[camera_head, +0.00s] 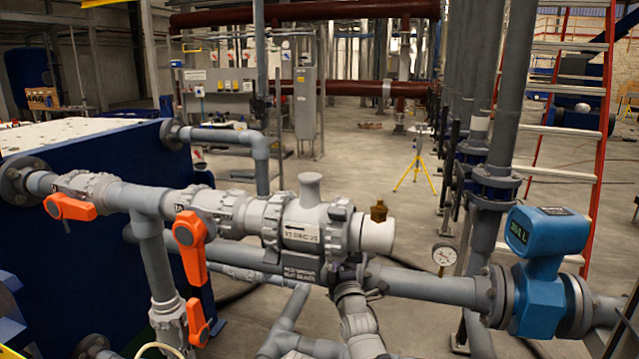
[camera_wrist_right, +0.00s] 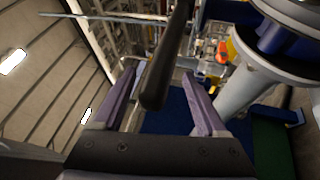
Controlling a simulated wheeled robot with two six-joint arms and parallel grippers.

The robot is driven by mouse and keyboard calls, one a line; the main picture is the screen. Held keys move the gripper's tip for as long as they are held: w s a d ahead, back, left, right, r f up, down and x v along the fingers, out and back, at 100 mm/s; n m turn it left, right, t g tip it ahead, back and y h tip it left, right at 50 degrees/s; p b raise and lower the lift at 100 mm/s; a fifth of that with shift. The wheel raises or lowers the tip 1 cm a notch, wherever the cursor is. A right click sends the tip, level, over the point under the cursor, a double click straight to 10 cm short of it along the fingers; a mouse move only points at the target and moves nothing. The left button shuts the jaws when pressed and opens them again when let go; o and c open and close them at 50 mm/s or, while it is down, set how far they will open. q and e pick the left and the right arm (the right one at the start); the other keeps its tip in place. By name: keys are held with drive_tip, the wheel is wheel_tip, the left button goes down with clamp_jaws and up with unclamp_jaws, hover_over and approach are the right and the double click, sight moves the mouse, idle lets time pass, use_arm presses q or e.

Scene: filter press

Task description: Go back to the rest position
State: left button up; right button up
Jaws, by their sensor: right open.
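My right gripper (camera_wrist_right: 160,76) shows in the right wrist view with its two purple-grey fingers spread wide apart. It is open. A dark rounded bar (camera_wrist_right: 165,65) comes down from the top of that view and ends in line with the gap between the fingers. I cannot tell how far it is from them, and neither finger appears to touch it. I cannot make out either gripper in the head view. My left gripper is not in view.
Grey pipework (camera_head: 420,285) crosses the head view, with orange valve handles (camera_head: 190,250), a blue flow meter (camera_head: 545,240) and a round gauge (camera_head: 444,255). A dark blue tank (camera_head: 110,150) stands left.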

drive_tip(key=s+a+f+b, duration=0.1)
drive_tip(key=s+f+b, duration=0.15)
drive_tip(key=s, duration=0.65)
drive_tip(key=w+d+r+p, duration=0.1)
drive_tip(key=w+r+p, duration=0.2)
drive_tip(key=w, duration=0.7)
drive_tip(key=w+d, duration=0.1)
drive_tip(key=d, duration=1.4)
drive_tip(key=shift+d+f, duration=0.15)
drive_tip(key=shift+f, duration=0.1)
drive_tip(key=shift+s, duration=0.1)
